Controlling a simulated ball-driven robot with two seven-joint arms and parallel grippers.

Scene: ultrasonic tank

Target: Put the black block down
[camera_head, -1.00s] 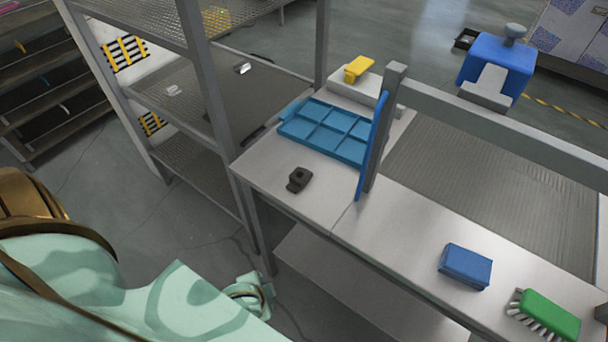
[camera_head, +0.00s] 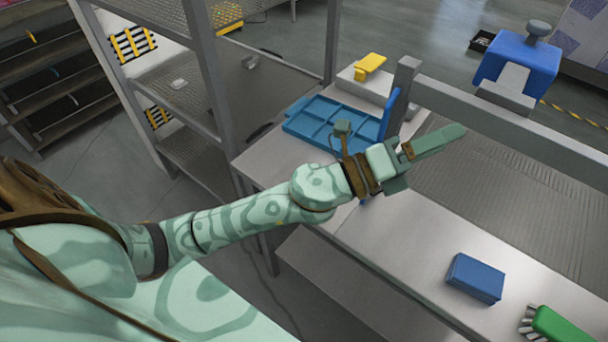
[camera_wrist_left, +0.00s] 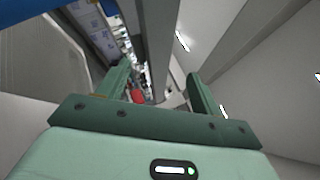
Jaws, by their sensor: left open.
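The black block does not show in any view now; where it stood on the table, my left forearm and wrist cover the spot in the head view. My left gripper (camera_head: 428,158) is over the table beside the grey post and blue panel, pointing right toward the tank. In the left wrist view its two fingers (camera_wrist_left: 160,78) stand apart with nothing between them. My right gripper is not in view.
A blue compartment tray (camera_head: 313,122) lies at the table's back left, with a yellow-topped grey box (camera_head: 362,76) behind it. A grey post (camera_head: 403,82) and rail border the ribbed tank area (camera_head: 500,190). A blue block (camera_head: 475,277) and green brush (camera_head: 562,328) lie front right. A shelf rack (camera_head: 215,90) stands left.

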